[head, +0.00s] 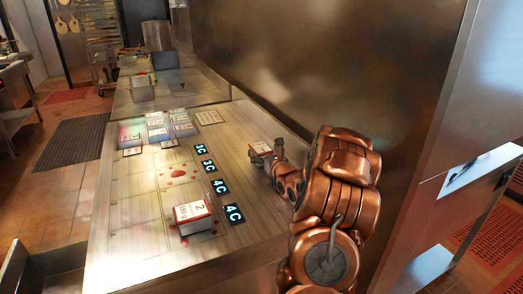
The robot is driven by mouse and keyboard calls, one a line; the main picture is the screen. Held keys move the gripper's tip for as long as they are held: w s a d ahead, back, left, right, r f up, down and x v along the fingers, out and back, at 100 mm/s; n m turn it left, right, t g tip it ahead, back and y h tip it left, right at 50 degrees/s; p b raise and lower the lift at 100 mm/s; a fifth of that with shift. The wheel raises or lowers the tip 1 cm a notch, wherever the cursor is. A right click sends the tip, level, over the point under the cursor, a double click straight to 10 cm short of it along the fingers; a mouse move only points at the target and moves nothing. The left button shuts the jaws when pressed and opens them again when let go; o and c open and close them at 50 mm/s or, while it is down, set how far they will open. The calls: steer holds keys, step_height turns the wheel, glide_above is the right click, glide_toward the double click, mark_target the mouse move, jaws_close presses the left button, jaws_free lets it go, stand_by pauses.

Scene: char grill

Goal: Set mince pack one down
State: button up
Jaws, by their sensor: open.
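My gripper is open. A second pack, white on top with a red side and marked 2 (193,213), sits near the front of the counter, apart from my gripper.
Dark tiles with glowing marks such as 3C and 4C (220,187) run along the counter. Several pale packs (157,129) sit farther back. Red stains (172,177) mark the left part. A metal pan (141,88) stands beyond. A steel wall (335,75) bounds the right.

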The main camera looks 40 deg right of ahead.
steer(key=b+v, duration=0.2)
steer(key=v, duration=0.8)
steer(key=shift+r, duration=0.1)
